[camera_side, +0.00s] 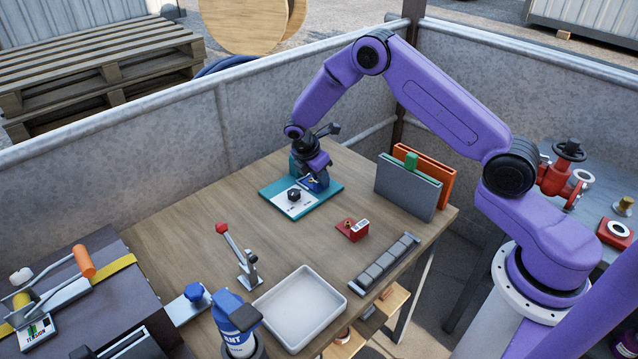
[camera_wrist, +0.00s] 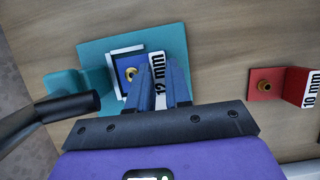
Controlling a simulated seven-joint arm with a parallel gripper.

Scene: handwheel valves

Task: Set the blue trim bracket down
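The blue trim bracket (camera_side: 319,186) is at my gripper in the side view. In the wrist view its dark blue base (camera_wrist: 123,66) has a brass bushing, and a white "12 mm" label (camera_wrist: 158,70) shows between the fingers. My gripper (camera_wrist: 163,75) is shut on the bracket's labelled upright part and points down. The bracket is over the teal plate (camera_side: 331,188), within a pale square outline; I cannot tell whether it touches the plate. A white card with a black knob (camera_side: 294,195) sits on the same plate, left of the bracket.
A red bracket (camera_side: 352,230) labelled "10 mm" stands on the table to the right. Grey and orange panels (camera_side: 408,188) stand upright at the right edge. A grey tray (camera_side: 300,305), a red-knobbed lever clamp (camera_side: 240,258) and a blue bottle (camera_side: 234,318) are nearer. Bare wood lies left.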

